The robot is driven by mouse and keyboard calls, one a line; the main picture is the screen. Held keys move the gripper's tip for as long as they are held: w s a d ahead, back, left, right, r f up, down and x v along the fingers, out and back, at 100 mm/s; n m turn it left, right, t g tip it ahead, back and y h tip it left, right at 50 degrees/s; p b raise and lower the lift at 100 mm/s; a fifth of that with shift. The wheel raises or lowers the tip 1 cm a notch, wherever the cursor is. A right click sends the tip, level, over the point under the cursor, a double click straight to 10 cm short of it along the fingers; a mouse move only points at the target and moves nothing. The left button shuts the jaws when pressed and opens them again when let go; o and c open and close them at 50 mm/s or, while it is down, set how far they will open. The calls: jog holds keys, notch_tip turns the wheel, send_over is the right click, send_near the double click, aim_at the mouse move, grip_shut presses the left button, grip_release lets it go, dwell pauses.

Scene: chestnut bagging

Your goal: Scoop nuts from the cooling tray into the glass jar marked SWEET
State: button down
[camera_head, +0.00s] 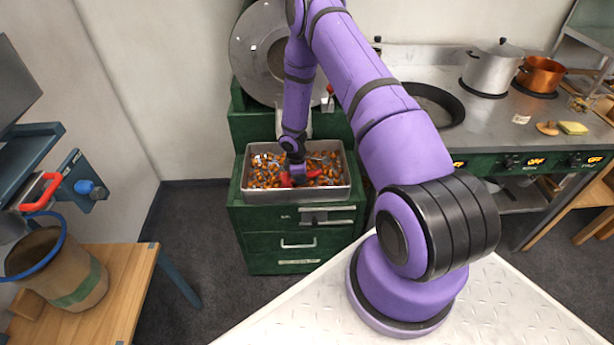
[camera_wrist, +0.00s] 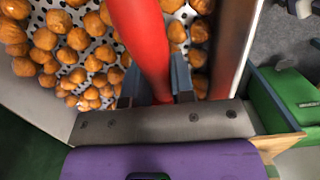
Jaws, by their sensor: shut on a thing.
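The cooling tray (camera_head: 300,197) is a metal tray of brown-orange nuts on a green cabinet, in the middle of the head view. In the wrist view its perforated floor (camera_wrist: 75,75) shows between the nuts (camera_wrist: 45,40). My gripper (camera_head: 297,176) is down at the tray, its fingers (camera_wrist: 158,85) shut on a red handle (camera_wrist: 143,35), which I take to be the scoop's. The handle also shows in the head view as a small red patch (camera_head: 286,181) among the nuts. The scoop's bowl cannot be made out. I see no glass jar marked SWEET.
A brown sack (camera_head: 75,285) with a blue rim stands on a wooden table at the left. A large round metal drum (camera_head: 260,50) is behind the tray. A stove counter with a pan (camera_head: 437,103), a steel pot (camera_head: 490,70) and a copper pot (camera_head: 541,74) stands at the right.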

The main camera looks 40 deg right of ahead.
jog(key=shift+w+a+f+y, duration=0.15)
jog(key=shift+w+a+y, duration=0.15)
jog(key=shift+w+a, duration=0.45)
jog(key=shift+a+r+t+y, duration=0.25)
jog(key=shift+r+t+y, duration=0.45)
jog(key=shift+t+y, duration=0.25)
jog(key=shift+y, duration=0.45)
jog(key=shift+s+d+v, duration=0.15)
jog(key=shift+v, duration=0.9)
jog(key=shift+s+d+v, duration=0.1)
jog(key=shift+s+v, duration=0.05)
jog(key=shift+v, duration=0.85)
jog(key=shift+s+d+v, duration=0.15)
jog(key=shift+v, duration=0.9)
jog(key=shift+f, duration=0.15)
